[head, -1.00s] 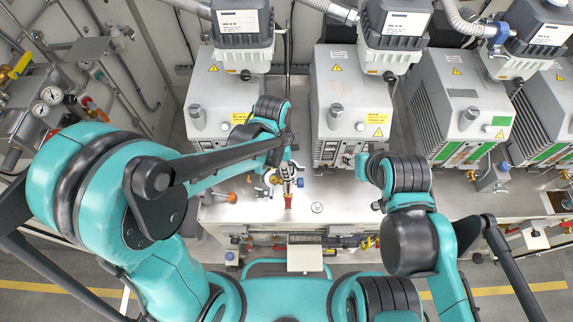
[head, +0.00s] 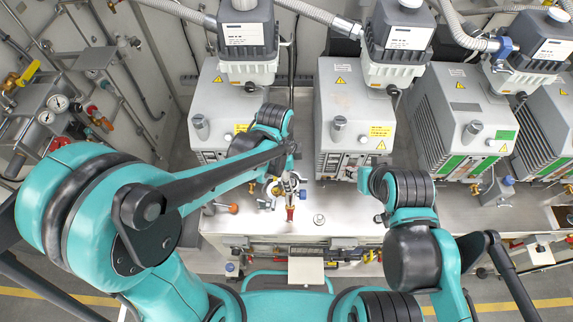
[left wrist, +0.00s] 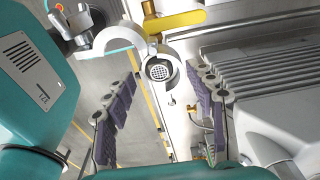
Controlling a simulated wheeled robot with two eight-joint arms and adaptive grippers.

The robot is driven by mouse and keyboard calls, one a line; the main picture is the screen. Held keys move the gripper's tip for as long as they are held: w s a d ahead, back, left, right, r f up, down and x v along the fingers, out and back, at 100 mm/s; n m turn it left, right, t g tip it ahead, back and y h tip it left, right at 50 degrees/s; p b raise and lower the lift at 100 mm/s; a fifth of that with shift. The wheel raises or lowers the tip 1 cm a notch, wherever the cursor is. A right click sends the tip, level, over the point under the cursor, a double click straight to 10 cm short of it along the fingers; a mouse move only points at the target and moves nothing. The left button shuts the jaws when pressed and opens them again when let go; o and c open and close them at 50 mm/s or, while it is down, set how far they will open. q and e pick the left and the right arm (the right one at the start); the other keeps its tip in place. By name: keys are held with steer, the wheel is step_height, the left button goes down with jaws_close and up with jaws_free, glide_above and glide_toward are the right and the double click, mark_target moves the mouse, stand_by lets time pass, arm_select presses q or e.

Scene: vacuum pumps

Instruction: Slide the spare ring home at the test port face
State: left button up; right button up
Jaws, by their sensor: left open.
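In the left wrist view my left gripper (left wrist: 160,92) is open, its two purple-padded fingers wide apart with nothing between the pads. Beyond the fingertips is a round metal port face with a mesh disc (left wrist: 160,72). A pale ring-like rim surrounds the mesh; I cannot tell whether it is the spare ring or part of the port. An open curved clamp half (left wrist: 122,38) stands out to its left. In the head view my left gripper (head: 290,183) is over the bench front, small and partly hidden. My right gripper (head: 379,217) is mostly hidden by its own arm.
A yellow valve handle (left wrist: 174,23) lies just behind the port. A finned grey pump (left wrist: 265,80) is close beside the right finger. In the head view a red-ended fitting (head: 290,213) and an orange knob (head: 233,209) are near my left gripper. Bare bench (head: 345,215) lies between the arms.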

arm_select(q)
step_height(320, 180, up, 11)
steer(key=a, duration=0.1)
steer(key=shift+a+f, duration=0.2)
stand_by(0.7)
steer(key=s+a+f+n+t+b, duration=0.2)
steer(key=a+f+n+b, duration=0.3)
steer(key=a+n, duration=0.3)
steer(key=s+a+f+n+t+y+b, duration=0.1)
steer(key=s+a+f+n+t+b, duration=0.2)
steer(key=n, duration=0.7)
steer(key=a+f+t+b, duration=0.2)
steer(key=a+b, duration=0.2)
steer(key=a, duration=0.1)
steer(key=shift+s+a+f, duration=0.15)
steer(key=shift+f, duration=0.15)
